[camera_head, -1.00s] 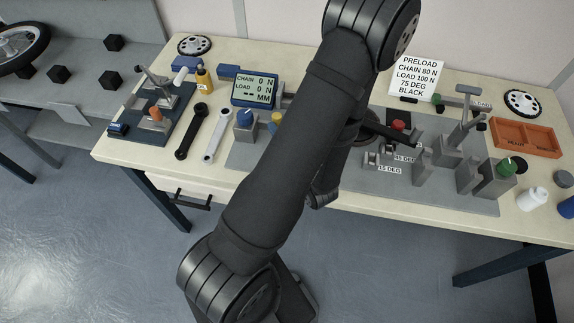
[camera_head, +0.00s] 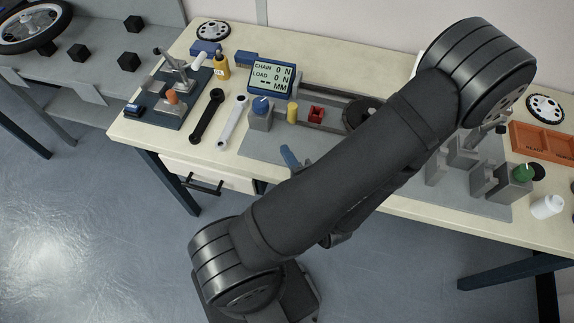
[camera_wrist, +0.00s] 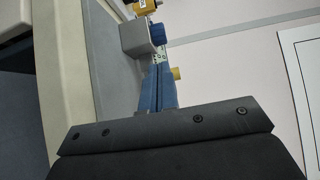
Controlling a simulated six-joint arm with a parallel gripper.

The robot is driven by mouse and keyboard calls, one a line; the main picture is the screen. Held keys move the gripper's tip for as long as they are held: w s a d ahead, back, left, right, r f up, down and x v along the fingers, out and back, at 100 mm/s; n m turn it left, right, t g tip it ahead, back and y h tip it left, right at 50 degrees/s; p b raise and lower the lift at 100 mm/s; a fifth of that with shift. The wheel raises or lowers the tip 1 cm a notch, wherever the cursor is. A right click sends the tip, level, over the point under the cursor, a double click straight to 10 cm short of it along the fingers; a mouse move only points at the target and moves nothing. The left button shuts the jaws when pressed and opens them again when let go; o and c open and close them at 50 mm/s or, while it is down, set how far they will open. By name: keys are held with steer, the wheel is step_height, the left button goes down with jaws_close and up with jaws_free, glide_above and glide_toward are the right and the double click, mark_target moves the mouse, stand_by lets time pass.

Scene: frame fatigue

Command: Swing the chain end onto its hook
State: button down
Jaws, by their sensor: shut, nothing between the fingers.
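My gripper (camera_head: 290,158) is over the near edge of the grey plate, partly hidden by my arm. Its blue fingers are together and empty in the wrist view (camera_wrist: 158,90). They point toward a grey post (camera_wrist: 135,38) with a blue knob (camera_wrist: 157,34). In the head view this post (camera_head: 261,118) is left of and beyond the fingers. A thin pale strip with dark marks (camera_wrist: 158,56) shows past the fingertips; I cannot tell whether it is the chain. I cannot make out the chain end or its hook in the head view, where my arm covers much of the plate.
A yellow cylinder (camera_head: 293,112) and a red block (camera_head: 316,115) stand right of the post. The display (camera_head: 271,78) reads chain 0 N, load 0 N. Two wrenches, one black (camera_head: 207,117) and one pale (camera_head: 232,122), lie left. Grey brackets (camera_head: 462,155) stand right.

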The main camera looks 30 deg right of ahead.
steer(key=shift+s+a, duration=0.5)
steer(key=shift+s, duration=0.2)
steer(key=shift+s+a, duration=0.45)
steer(key=shift+s, duration=0.25)
steer(key=shift+w+d, duration=0.8)
steer(key=shift+w, duration=0.4)
steer(key=shift+w+d, duration=0.75)
steer(key=shift+w, duration=0.5)
steer(key=shift+w+d, duration=0.8)
steer(key=shift+w, duration=0.4)
steer(key=shift+s, duration=0.1)
